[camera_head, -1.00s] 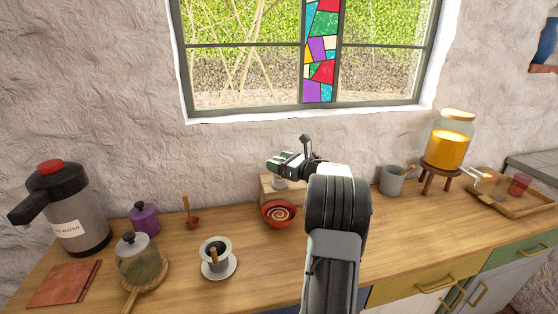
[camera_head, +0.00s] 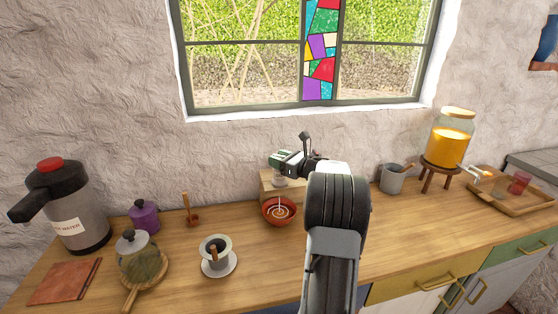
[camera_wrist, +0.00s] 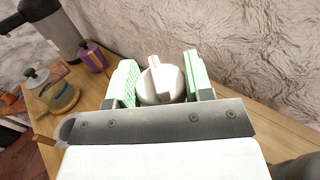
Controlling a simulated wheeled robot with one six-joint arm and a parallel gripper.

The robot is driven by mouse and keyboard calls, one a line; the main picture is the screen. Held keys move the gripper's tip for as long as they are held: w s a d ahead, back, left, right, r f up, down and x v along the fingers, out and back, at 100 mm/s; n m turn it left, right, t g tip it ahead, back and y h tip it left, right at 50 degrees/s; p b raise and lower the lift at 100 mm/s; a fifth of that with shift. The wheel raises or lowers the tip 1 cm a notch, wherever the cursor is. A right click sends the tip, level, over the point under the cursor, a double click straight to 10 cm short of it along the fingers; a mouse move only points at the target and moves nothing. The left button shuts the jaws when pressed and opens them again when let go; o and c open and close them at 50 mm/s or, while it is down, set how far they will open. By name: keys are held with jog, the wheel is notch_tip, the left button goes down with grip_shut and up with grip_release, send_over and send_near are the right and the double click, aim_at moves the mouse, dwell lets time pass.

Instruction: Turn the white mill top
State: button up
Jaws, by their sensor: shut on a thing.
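The white mill top (camera_wrist: 160,86) sits between the pale green pads of my gripper (camera_wrist: 160,83) in the wrist view. A small pinkish piece stands up from it. My gripper (camera_head: 279,163) is shut on the top; in the head view its fingers hide most of it. A pale part of the mill (camera_head: 279,182) shows below the fingers, at the wooden block (camera_head: 268,187). The red bowl (camera_head: 279,220) with a pale swirl stands just in front. A thin pale streak shows over the bowl.
A cup on a saucer (camera_head: 233,268), a glass jar on a round board (camera_head: 130,300) and a purple pot (camera_head: 145,217) stand to the left. A grey mug (camera_head: 391,181) and a juice dispenser (camera_head: 449,145) stand to the right. The wall is close behind.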

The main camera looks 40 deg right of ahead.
jog(key=shift+f+m+h+b, duration=0.25)
jog(key=shift+m+h+b, duration=0.4)
jog(key=shift+b, duration=0.9)
